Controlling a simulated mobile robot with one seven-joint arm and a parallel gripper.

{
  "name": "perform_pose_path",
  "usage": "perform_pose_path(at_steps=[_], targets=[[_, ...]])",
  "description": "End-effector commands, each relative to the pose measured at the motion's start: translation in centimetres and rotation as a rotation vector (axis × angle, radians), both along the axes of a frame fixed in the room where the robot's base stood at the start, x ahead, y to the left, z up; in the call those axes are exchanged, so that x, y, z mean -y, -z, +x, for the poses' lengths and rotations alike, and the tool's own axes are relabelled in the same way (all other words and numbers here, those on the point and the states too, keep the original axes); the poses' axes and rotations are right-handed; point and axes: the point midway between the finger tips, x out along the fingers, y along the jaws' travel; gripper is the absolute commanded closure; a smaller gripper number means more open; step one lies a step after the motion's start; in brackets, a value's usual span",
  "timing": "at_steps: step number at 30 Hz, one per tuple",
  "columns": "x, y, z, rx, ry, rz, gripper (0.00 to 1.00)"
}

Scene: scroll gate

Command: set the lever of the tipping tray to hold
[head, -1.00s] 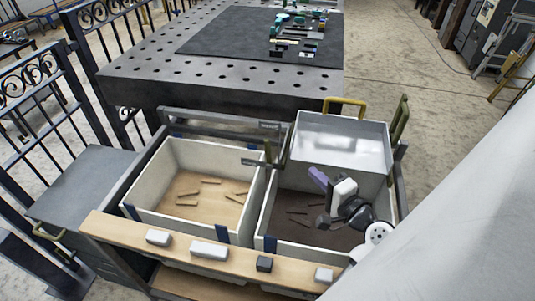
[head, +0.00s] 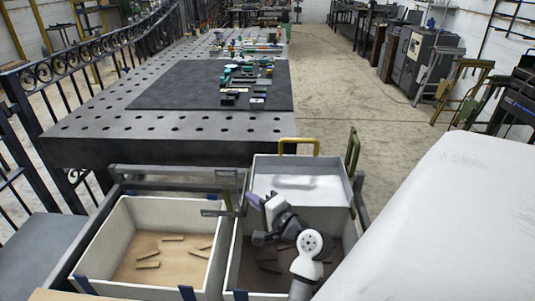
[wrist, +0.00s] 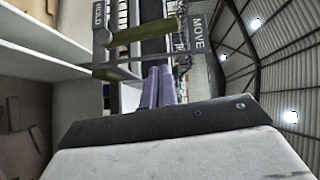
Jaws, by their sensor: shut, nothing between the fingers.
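The tipping tray (head: 300,182) is a pale open box at the back right, above a bin. To its left are two small grey plates. In the wrist view they read HOLD (wrist: 99,18) and MOVE (wrist: 198,36). An olive lever (head: 227,201) stands by the plates; the wrist view shows an olive bar (wrist: 145,32) running between them. I cannot tell which plate it is set at. My gripper (head: 252,199), with purple fingers, is shut and empty just right of the lever. In the wrist view the fingertips (wrist: 160,72) point toward the bar, seemingly apart from it.
A white bin (head: 105,240) with wooden sticks stands at left; a dark-floored bin (head: 236,265) lies under my arm. A perforated metal table (head: 170,150) lies behind, and a railing (head: 75,75) runs at left.

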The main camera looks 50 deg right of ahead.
Motion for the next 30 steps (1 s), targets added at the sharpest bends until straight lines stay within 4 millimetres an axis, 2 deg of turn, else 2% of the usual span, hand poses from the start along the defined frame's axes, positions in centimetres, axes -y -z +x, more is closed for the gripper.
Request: perform_pose_path(at_steps=[3, 9, 30], targets=[[-1.4, 0.3, 1.4, 0.0, -0.002, 0.0, 1.0], [-2.4, 0.3, 2.6, 0.0, 0.0, 0.001, 1.0], [-2.6, 0.0, 3.0, -0.039, -0.001, -0.033, 1.0]])
